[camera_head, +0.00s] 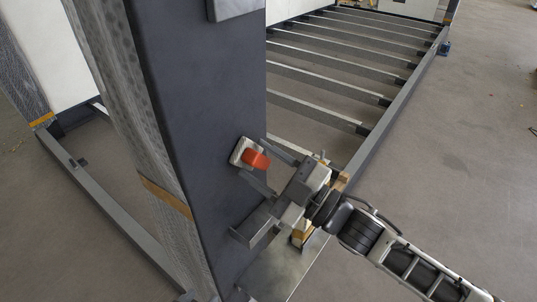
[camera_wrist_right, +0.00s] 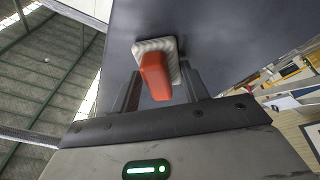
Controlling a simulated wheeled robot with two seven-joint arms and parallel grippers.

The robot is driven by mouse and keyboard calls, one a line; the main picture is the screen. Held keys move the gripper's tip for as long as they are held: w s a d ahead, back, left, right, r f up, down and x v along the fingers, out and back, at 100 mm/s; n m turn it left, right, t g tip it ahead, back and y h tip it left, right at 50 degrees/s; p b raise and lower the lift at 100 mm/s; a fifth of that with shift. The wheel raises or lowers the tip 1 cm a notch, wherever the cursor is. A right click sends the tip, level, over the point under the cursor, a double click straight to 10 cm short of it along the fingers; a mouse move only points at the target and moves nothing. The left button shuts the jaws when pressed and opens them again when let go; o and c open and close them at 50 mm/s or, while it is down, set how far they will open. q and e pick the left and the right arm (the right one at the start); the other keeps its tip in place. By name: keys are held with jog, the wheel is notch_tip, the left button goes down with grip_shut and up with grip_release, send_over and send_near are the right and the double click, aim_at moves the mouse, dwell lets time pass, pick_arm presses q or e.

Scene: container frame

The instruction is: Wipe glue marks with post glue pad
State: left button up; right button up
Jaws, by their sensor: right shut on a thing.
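The pad has an orange-red handle (camera_head: 256,159) and a pale square base (camera_head: 240,150). My right gripper (camera_head: 261,168) is shut on the handle, and the base is against or very close to the dark grey face of the post (camera_head: 195,120). In the right wrist view the pad's handle (camera_wrist_right: 155,78) sits between my two fingers, with the pale base (camera_wrist_right: 171,48) beyond it at the post face (camera_wrist_right: 225,35). I cannot make out glue marks on the post. My left gripper is not in view.
The container frame's floor beams (camera_head: 340,75) run behind the post. A long side rail (camera_head: 395,110) passes behind my right arm. A lower rail (camera_head: 110,215) lies at left. Open concrete floor (camera_head: 470,150) is at right.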

jog(key=shift+s+d+p, duration=0.4)
jog(key=shift+s+d, duration=0.45)
jog(key=shift+d, duration=0.35)
jog(key=shift+s+d+p, duration=0.4)
jog(key=shift+s+d, duration=0.45)
jog(key=shift+d, duration=0.45)
jog(key=shift+s, duration=0.1)
jog(key=shift+s+d, duration=0.45)
jog(key=shift+d, duration=0.15)
jog(key=shift+s+d, duration=0.4)
jog(key=shift+d, duration=0.2)
